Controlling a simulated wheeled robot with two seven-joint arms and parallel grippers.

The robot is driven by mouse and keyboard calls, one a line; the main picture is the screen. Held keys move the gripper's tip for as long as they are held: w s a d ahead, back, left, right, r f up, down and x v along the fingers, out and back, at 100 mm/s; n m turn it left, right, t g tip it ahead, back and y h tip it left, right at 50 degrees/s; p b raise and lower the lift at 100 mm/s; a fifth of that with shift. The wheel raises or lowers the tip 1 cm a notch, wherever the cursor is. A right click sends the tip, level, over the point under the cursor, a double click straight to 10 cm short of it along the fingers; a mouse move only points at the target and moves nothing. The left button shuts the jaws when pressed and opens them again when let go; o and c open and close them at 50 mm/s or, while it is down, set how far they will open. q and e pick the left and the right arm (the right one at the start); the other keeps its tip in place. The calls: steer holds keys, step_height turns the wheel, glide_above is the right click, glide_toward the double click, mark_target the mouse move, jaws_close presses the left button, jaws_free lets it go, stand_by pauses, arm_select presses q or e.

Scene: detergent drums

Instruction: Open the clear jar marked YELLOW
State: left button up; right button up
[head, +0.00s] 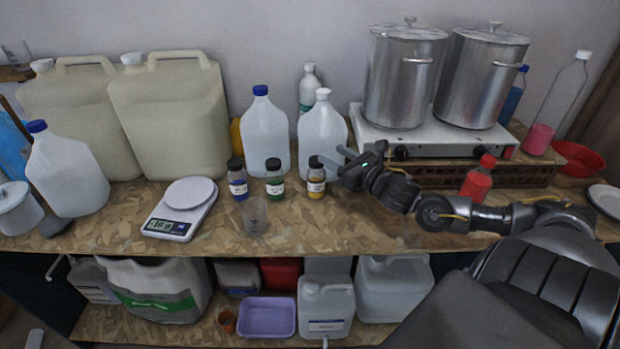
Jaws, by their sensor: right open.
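The clear jar with yellow contents (316,187) stands upright on the wooden counter, with its black lid on. Its label is too small to read. A jar with green contents (275,190) and a jar with blue contents (238,190) stand to its left, also with dark lids. My right gripper (334,160) is open, with its fingers pointing left, close to the yellow jar's lid at its right side. I cannot tell whether a finger touches the lid. My left gripper is out of view.
A clear empty cup (255,216) stands in front of the jars, and a digital scale (181,208) is to its left. Large jugs (322,130) stand behind. A hot plate with two steel pots (403,80) is at back right. A red bottle (478,180) stands near my right arm.

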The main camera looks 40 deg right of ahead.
mark_target(321, 169)
step_height(321, 169, down, 7)
steer(key=shift+d+f+p, duration=0.15)
steer(key=shift+f+p, duration=0.05)
steer(key=shift+p, duration=0.7)
steer(key=shift+w, duration=0.85)
steer(key=w, duration=0.1)
steer(key=w+p, duration=0.1)
steer(key=w, duration=0.1)
steer(key=w+p, duration=0.1)
steer(key=shift+w+a+r, duration=0.1)
steer(key=shift+w+a, duration=0.2)
steer(key=shift+w, duration=0.35)
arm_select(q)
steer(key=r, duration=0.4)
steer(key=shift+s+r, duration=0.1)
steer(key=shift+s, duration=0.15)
